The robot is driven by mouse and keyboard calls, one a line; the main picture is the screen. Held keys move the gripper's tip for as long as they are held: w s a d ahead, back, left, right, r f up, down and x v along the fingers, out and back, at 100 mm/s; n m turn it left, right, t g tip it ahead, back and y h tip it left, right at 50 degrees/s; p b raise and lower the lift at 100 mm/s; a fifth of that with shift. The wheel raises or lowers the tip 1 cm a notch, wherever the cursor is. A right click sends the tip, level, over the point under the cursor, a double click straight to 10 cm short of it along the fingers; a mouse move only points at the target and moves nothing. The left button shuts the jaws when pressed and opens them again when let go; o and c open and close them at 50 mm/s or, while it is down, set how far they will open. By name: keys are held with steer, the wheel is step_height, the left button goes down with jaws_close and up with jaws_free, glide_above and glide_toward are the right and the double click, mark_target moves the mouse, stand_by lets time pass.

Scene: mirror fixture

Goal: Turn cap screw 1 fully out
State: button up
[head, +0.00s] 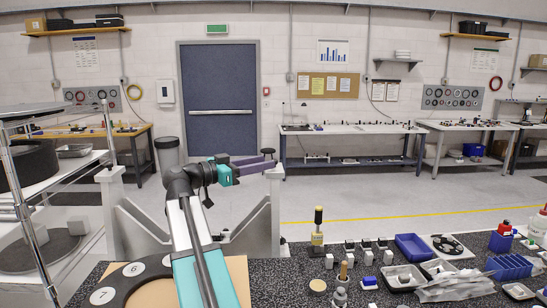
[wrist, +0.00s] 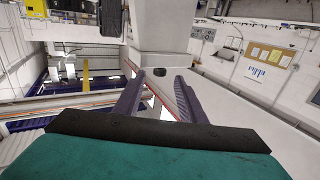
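The fixture's right post (head: 275,195) is light grey and upright in the head view. A small dark round head, which looks like a cap screw (head: 267,151), shows at its top. In the wrist view the cap screw (wrist: 160,72) is a dark spot on the end of a pale block (wrist: 160,38). My gripper (head: 262,165) reaches right toward the post top. In the wrist view its purple fingers (wrist: 159,78) are apart, one on each side of the screw head. No contact is visible, and depth is hard to judge. The screw's shank is hidden.
The fixture's left post (head: 112,190) and sloping braces stand near my arm. A black ring with numbered white discs (head: 104,294) lies at front left.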

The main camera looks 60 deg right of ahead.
steer(key=shift+p+x, duration=0.8)
steer(key=shift+x, duration=1.75)
steer(key=shift+c, duration=0.2)
jaws_close()
